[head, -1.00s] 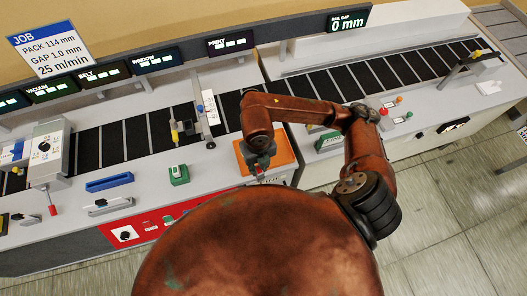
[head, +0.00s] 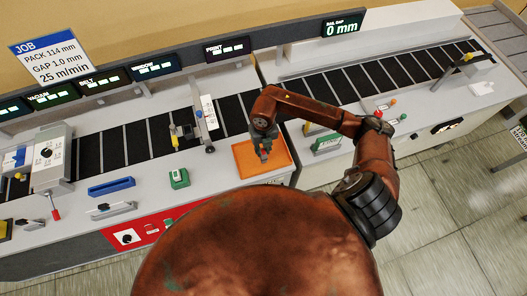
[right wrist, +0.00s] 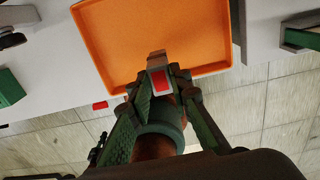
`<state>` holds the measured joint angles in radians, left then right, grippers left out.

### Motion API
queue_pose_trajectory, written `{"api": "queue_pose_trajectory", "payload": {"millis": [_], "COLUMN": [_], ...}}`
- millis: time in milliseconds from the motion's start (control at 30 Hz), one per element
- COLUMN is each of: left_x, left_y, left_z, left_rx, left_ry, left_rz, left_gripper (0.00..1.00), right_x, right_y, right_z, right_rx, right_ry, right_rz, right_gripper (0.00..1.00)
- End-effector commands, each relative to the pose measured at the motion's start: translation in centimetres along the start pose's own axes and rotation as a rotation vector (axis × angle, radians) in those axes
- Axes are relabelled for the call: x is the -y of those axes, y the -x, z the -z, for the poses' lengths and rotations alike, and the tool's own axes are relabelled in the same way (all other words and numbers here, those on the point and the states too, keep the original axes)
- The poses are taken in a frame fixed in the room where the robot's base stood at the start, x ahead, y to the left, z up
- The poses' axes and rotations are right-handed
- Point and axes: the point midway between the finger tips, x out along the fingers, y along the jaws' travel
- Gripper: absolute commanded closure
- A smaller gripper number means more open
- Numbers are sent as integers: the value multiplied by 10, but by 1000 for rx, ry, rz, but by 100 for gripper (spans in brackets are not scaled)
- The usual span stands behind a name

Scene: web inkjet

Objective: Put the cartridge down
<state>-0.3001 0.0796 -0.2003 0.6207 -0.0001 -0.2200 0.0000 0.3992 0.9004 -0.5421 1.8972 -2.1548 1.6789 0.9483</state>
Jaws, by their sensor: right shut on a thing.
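My right gripper (head: 264,157) hangs over the orange tray (head: 281,163) on the front of the machine. In the right wrist view, the fingers of the gripper (right wrist: 158,78) are shut on a small grey cartridge with a red face (right wrist: 159,80). The cartridge's far end overlaps the near part of the orange tray (right wrist: 145,35). I cannot tell whether it touches the tray floor. In the head view the cartridge is too small and too hidden by the gripper to make out. My left gripper is not in view.
The tray looks otherwise empty. A green block (head: 178,178) stands left of it and a green-framed part (head: 327,143) right of it. A dark slatted belt (head: 235,112) runs behind. A blue bar (head: 111,185) lies further left.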

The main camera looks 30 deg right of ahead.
Motion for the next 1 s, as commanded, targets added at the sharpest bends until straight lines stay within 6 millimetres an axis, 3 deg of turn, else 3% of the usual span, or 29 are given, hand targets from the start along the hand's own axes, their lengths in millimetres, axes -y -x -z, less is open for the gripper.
{"api": "queue_pose_trajectory", "payload": {"millis": [400,733,767,1000], "left_x": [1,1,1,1], "left_y": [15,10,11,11], "left_z": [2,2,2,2], "left_rx": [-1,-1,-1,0], "left_ry": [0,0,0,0], "left_rz": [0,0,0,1], "left_gripper": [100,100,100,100], "right_x": [3,4,4,4], "right_y": [-37,-42,-42,-41], "right_z": [-6,-6,-6,-6], "right_rx": [0,1,1,1], "right_ry": [1,2,1,1], "right_rz": [0,1,1,1], "right_gripper": [100,100,80,64]}}
